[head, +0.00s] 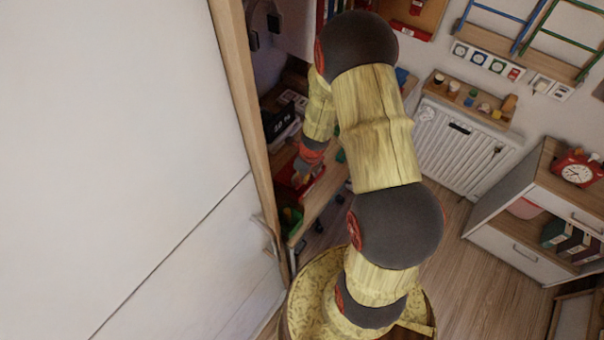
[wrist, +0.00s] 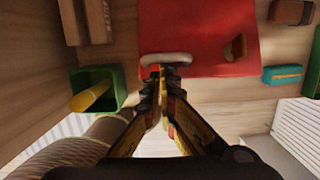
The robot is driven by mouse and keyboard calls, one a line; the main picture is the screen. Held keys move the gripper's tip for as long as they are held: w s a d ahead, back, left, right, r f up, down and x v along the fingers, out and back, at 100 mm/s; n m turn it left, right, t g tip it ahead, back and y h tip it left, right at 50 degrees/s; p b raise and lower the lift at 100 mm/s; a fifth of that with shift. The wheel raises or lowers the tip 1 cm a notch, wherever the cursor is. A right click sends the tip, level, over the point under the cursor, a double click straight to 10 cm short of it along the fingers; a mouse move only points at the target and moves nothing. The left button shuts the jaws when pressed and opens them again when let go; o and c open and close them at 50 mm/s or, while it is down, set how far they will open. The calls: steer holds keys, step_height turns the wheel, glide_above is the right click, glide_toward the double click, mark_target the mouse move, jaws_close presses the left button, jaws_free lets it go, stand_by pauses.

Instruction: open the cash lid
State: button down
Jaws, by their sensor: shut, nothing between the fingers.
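A red box with a flat red top (wrist: 200,25), which I take to be the cash box lid, fills the upper middle of the wrist view. A pale rounded handle (wrist: 165,59) sits at its near edge, and a dark yellow-edged opening or mark shows at its right. My gripper (wrist: 165,72) is shut and empty, its tips right at the handle; I cannot tell whether they touch it. In the head view the red box (head: 315,182) shows on the desk, partly hidden by my gripper (head: 301,174). The lid appears closed.
A green holder (wrist: 118,82) with a yellow stick stands left of my gripper. A teal block (wrist: 283,75) and a brown-red block (wrist: 292,12) lie to the right. A tall white panel (head: 110,150) borders the desk on the left in the head view. A radiator (head: 462,145) is behind.

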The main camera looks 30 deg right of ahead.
steer(key=shift+w+a+r+p, duration=0.2)
steer(key=shift+w+r+p, duration=0.25)
steer(key=shift+r+p, duration=0.45)
steer(key=w+a+r+p, duration=0.3)
steer(key=w+p, duration=0.5)
steer(key=p, duration=0.5)
steer(key=shift+r, duration=0.25)
steer(key=shift+w+a+r, duration=0.1)
step_height(320, 180, up, 12)
steer(key=s+d, duration=0.1)
steer(key=shift+s, duration=0.3)
